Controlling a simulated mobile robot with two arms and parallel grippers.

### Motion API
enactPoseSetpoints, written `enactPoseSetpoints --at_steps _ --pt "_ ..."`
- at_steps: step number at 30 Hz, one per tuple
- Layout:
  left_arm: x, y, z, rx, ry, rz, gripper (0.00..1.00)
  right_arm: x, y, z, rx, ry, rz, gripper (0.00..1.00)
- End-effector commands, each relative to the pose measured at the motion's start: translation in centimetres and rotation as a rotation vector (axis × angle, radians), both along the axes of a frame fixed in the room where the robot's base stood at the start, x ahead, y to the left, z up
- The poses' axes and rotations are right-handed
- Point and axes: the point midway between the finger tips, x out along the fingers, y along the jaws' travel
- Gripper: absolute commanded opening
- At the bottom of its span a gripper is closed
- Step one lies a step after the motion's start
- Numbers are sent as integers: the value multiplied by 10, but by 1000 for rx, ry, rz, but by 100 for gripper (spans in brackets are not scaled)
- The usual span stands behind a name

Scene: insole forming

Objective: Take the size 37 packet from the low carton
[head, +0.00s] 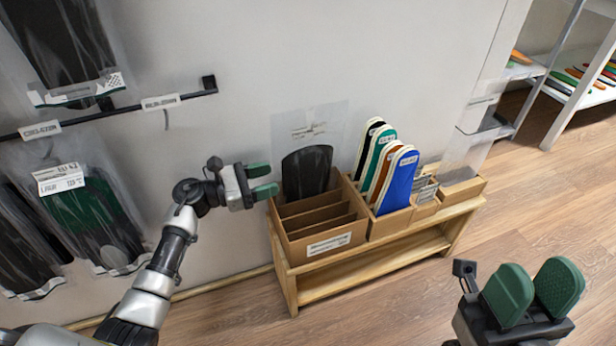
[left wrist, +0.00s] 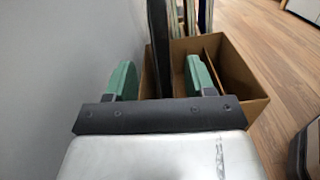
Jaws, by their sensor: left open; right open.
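The low carton (head: 318,243) is a brown divided box with a white label, at the left end of a low wooden bench. One clear packet with a dark insole (head: 307,172) stands upright in its rear compartment; its size print is not legible. My left gripper (head: 263,180) is open just left of the packet. In the left wrist view the packet's dark edge (left wrist: 159,45) shows between the two green fingers, with a gap on each side. The carton (left wrist: 245,95) lies beyond and to the right. My right gripper (head: 532,292) is open and empty over the floor.
Coloured insoles (head: 388,170) stand in a box right of the carton, with smaller boxes beyond. The wall is close behind the bench (head: 372,261). Hanging packets (head: 85,215) are on a rail at left. The floor at right is clear.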

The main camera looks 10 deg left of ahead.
Motion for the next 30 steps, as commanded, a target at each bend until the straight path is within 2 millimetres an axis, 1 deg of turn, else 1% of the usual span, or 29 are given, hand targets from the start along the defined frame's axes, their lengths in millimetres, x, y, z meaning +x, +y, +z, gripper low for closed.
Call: enactPoseSetpoints --at_steps 5,9,13,16,23,30 --pt "7 -12 0 -2 -1 0 54 1 0 -2 0 -6 -1 43" --pt "17 -31 1 -4 -4 -1 54 4 1 -1 -3 -24 -1 43" --pt "27 -45 2 -1 -1 1 54 6 1 2 -6 -43 -2 43" --pt "30 -50 2 -1 0 1 54 7 1 4 -7 -47 -1 43" --pt "31 -50 3 0 1 1 54 8 2 5 -8 -45 -1 43" --pt "30 -50 3 0 1 1 17 7 1 5 -5 -47 -2 43"
